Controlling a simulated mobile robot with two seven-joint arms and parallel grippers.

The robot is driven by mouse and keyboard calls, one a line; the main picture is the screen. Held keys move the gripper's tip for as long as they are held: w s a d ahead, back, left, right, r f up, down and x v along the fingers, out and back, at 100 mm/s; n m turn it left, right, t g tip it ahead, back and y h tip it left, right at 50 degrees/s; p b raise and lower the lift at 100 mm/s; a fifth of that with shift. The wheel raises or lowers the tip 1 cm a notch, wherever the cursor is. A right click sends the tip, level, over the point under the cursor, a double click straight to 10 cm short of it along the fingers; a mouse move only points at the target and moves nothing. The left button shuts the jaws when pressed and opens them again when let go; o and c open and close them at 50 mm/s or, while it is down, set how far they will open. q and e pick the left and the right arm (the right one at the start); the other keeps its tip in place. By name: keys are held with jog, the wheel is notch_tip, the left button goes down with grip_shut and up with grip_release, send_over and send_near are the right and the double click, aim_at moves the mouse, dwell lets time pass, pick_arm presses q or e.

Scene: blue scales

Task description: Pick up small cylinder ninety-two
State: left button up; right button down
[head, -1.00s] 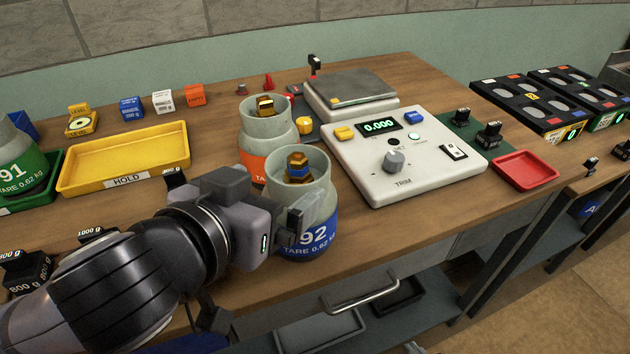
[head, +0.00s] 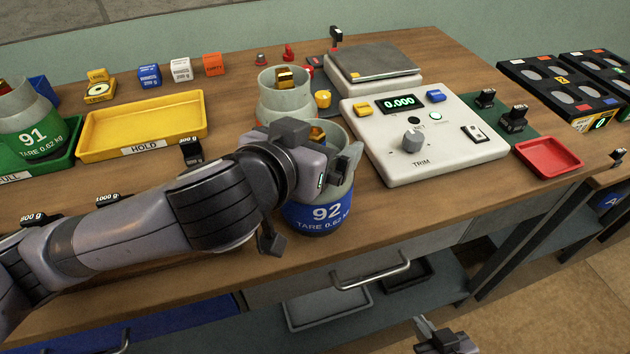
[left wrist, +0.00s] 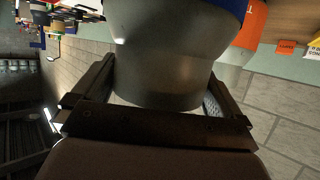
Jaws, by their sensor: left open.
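Small cylinder ninety-two (head: 318,217) stands upright on the bench near its front edge. It has a grey upper part and a blue band with a white 92. My left gripper (head: 340,168) is open at its grey upper part, hiding much of it. In the left wrist view the grey upper part (left wrist: 165,60) sits between the two fingers of the left gripper (left wrist: 155,98); whether they touch it I cannot tell. My right gripper (head: 445,338) shows at the bottom edge, below the bench; its jaw state is unclear.
Another grey cylinder (head: 283,97) stands right behind. The white scale console (head: 430,155) is close on the right. The yellow HOLD tray (head: 95,137) and cylinder 91 (head: 35,137) are to the left. A red tray (head: 548,158) lies at the right end.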

pick_arm(q)
jog(key=c, duration=1.4)
jog(key=shift+r, duration=0.15)
jog(key=c, duration=0.3)
jog(key=shift+r, duration=0.1)
